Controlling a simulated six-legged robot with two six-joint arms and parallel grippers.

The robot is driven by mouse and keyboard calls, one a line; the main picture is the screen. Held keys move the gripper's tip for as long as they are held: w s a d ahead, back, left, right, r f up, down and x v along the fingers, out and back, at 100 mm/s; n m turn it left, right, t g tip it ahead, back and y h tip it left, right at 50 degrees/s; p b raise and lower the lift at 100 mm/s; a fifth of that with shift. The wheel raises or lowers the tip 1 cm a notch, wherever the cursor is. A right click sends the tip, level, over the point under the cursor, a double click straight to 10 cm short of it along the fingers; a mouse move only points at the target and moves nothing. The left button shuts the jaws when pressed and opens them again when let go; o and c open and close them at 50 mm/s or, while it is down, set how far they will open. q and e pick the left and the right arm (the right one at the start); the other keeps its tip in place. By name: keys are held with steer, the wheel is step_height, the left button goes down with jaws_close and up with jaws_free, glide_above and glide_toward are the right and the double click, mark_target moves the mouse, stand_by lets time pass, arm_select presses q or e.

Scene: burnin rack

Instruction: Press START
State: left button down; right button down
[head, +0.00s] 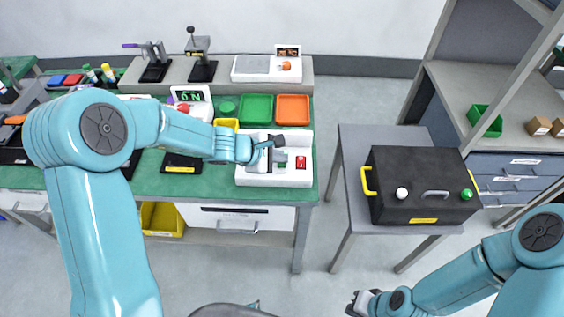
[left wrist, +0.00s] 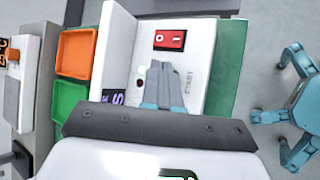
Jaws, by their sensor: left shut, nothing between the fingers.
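A white box (head: 246,178) stands at the right end of the green bench. It carries a red rocker switch (head: 301,162), which is also plain in the left wrist view (left wrist: 170,40). Small sideways lettering (left wrist: 190,80) on the white panel looks like START, right beside my fingers. My left gripper (left wrist: 160,68) is shut and empty, with its tips over this panel below the switch. Whether the tips touch the panel I cannot tell. No START button shows clearly; the fingers cover part of the panel. My right gripper (head: 360,301) is low at the right, away from the bench, its fingers unclear.
A green tray (head: 256,109) and an orange tray (head: 293,109) lie behind the white box. A black case (head: 420,165) with yellow handles stands on a separate grey table to the right. Open floor lies between bench and table. Shelving (head: 500,100) stands at far right.

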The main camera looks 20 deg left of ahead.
mark_target(279, 165)
arm_select(q)
steer(key=shift+f+b, duration=0.35)
steer(key=shift+b, duration=0.05)
steer(key=shift+r, duration=0.15)
stand_by(0.5)
steer(key=shift+r+p, duration=0.8)
step_height(279, 165, up, 5)
steer(key=p, duration=0.4)
stand_by(0.8)
